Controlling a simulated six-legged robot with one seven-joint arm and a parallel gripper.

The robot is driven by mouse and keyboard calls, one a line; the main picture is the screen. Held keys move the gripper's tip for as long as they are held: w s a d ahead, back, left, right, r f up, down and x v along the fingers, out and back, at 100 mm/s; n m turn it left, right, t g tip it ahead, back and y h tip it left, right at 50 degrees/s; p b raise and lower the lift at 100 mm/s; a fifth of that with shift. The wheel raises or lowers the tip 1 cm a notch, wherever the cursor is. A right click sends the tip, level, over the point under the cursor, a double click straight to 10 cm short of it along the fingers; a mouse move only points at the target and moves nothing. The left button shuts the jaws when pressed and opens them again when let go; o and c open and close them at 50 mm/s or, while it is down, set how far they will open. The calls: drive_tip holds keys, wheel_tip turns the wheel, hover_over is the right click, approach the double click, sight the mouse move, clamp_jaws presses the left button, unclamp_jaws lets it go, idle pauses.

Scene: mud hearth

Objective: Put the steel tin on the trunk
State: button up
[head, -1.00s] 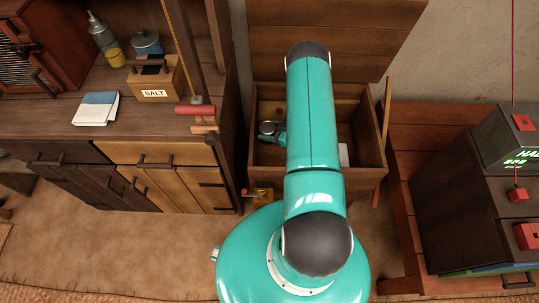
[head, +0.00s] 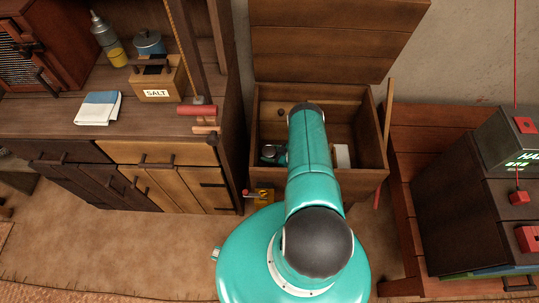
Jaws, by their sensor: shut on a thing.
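The wooden trunk (head: 352,187) stands open against the wall, its lid raised at the back. My teal arm reaches over its front edge and covers part of the inside. A small grey and teal part (head: 270,153) shows inside the trunk's outline, left of the arm. It looks like the wrist end of my arm; I cannot tell its details. My gripper's fingers are hidden by the arm. I cannot make out the steel tin; if it is in the gripper, it is hidden too.
A pale object (head: 342,156) shows in the trunk, right of the arm. The cabinet at left holds a salt box (head: 158,88), a blue pot (head: 150,45), a bottle (head: 107,42) and a folded cloth (head: 98,108). A red wooden bench (head: 425,150) and dark boxes (head: 462,205) stand at right.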

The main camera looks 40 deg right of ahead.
sight(275, 156)
drive_tip(key=shift+f, duration=0.7)
drive_tip(key=shift+f, duration=0.2)
drive_tip(key=o, duration=1)
drive_tip(key=shift+r, duration=0.25)
drive_tip(key=v, duration=0.7)
drive_tip(key=shift+s, duration=0.2)
